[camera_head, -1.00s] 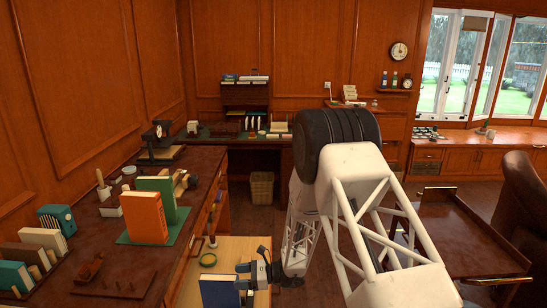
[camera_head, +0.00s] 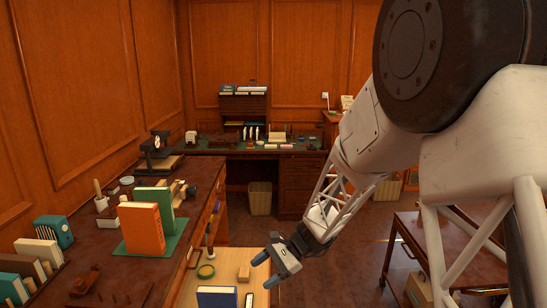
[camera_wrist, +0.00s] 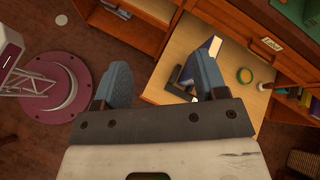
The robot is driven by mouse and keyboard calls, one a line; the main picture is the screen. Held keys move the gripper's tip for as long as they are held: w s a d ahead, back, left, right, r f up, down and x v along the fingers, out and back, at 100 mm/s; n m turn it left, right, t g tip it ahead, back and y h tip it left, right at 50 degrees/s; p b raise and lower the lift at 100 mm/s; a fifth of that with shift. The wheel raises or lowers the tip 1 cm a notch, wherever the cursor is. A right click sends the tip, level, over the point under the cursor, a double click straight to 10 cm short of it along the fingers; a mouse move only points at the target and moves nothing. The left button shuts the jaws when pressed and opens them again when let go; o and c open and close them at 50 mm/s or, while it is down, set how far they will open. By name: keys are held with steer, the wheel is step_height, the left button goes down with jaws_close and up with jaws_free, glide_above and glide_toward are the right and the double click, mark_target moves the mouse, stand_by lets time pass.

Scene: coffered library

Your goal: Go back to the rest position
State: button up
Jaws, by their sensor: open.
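My gripper (camera_head: 266,270) is open and empty, with its blue fingertips pointing left. It is in the air near the right side of the pale wooden pull-out surface (camera_head: 228,262). In the wrist view, my gripper's two blue fingers (camera_wrist: 150,85) are spread apart with nothing held between them. A dark blue book (camera_head: 217,298) stands on the pale surface at the bottom edge, apart from the fingers. The book also shows in the wrist view (camera_wrist: 211,52), partly hidden behind a finger.
An orange book (camera_head: 141,229) stands on the dark desk at left. A wooden cart (camera_head: 425,233) stands at right, partly behind my arm. A waste bin (camera_head: 260,198) stands behind.

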steer(key=s+d+r+n+t+h, duration=0.2)
steer(key=s+d+r+n+h, duration=0.1)
steer(key=s+d+r, duration=0.2)
steer(key=s+d+r+n+t+h, duration=0.2)
steer(key=s+d+r, duration=0.4)
steer(key=s, duration=0.8)
steer(key=s+d+r+n+t+h, duration=0.2)
steer(key=s+d+r+n+h, duration=0.2)
steer(key=s+d, duration=0.6)
steer(key=shift+r+h, duration=0.65)
steer(key=shift+h, duration=0.55)
